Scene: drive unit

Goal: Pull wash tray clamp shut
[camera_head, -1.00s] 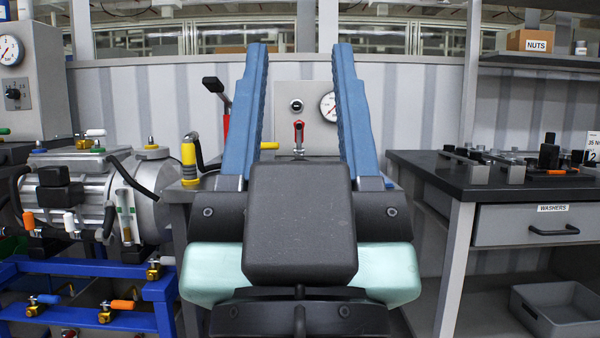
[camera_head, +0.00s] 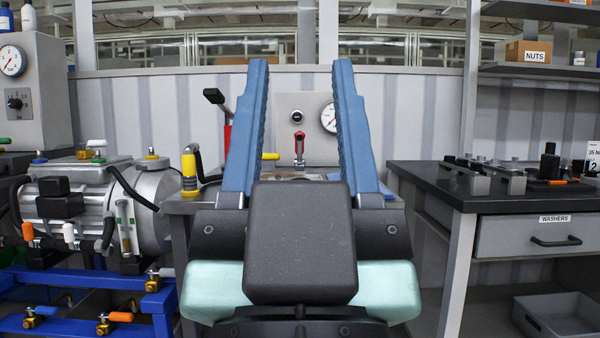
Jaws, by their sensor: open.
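My gripper (camera_head: 300,62) is in the middle of the view, its two long blue fingers wide apart with nothing between them. Behind it is a grey bench, mostly hidden by my gripper. At the bench's left end stands an upright yellow clamp handle (camera_head: 189,172) with a black curved part beside it. Just right of it a black-tipped lever (camera_head: 214,97) with a red lower part leans up and left. A horizontal yellow grip (camera_head: 270,156) shows between my fingers, partly hidden by the left one. No label shows which of these is the wash tray clamp.
A grey panel with a red lever (camera_head: 299,143) and a gauge (camera_head: 328,117) stands behind the bench. A motor unit (camera_head: 80,195) on a blue frame (camera_head: 90,327) is at left. A dark-topped workbench (camera_head: 430,176) with a WASHERS drawer (camera_head: 535,238) is at right.

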